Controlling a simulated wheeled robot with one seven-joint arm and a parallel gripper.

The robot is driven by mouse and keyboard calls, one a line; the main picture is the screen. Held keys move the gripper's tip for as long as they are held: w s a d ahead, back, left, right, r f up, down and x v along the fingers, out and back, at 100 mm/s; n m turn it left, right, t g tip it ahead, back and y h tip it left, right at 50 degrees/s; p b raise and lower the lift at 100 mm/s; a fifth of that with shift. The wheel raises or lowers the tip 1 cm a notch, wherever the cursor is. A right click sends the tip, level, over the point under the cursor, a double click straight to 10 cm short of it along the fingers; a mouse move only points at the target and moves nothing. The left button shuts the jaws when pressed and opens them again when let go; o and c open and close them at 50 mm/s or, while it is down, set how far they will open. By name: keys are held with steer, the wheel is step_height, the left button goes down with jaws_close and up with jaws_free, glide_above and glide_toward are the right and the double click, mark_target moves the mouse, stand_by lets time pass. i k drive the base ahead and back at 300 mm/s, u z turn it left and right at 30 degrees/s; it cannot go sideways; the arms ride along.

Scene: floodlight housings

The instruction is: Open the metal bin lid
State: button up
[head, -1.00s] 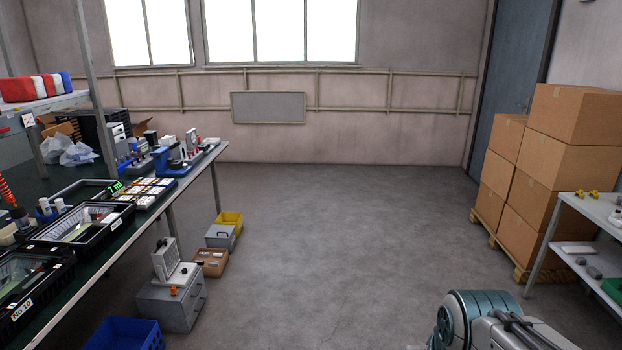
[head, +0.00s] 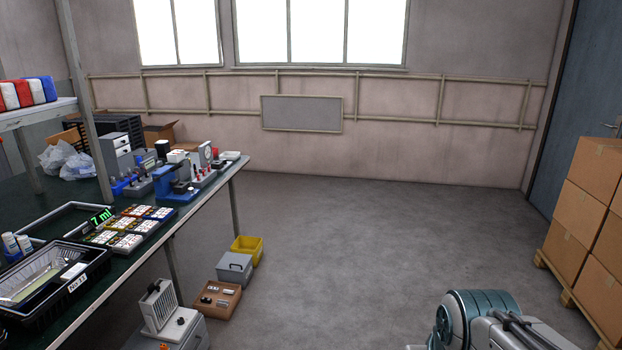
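A small grey box with a dark handle on its top (head: 234,268) stands on the floor right of the workbench, between a yellow bin and a brown box. It looks like the metal bin, and its top appears shut; I cannot be sure of its material from here. My gripper is out of the picture; only part of my arm shows at the bottom right.
A yellow bin (head: 247,248) and a brown box (head: 215,299) flank the grey box. A larger grey unit (head: 166,318) stands nearer. The loaded workbench (head: 98,275) runs along the left. Stacked cartons (head: 586,230) stand at right. The middle floor is clear.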

mark_target(231, 262)
steer(key=u, duration=0.2)
steer(key=i, duration=1.6)
steer(key=u, duration=0.45)
steer(key=i, duration=1.75)
steer(key=u, duration=0.3)
steer(key=i, duration=0.8)
steer(key=u, duration=0.1)
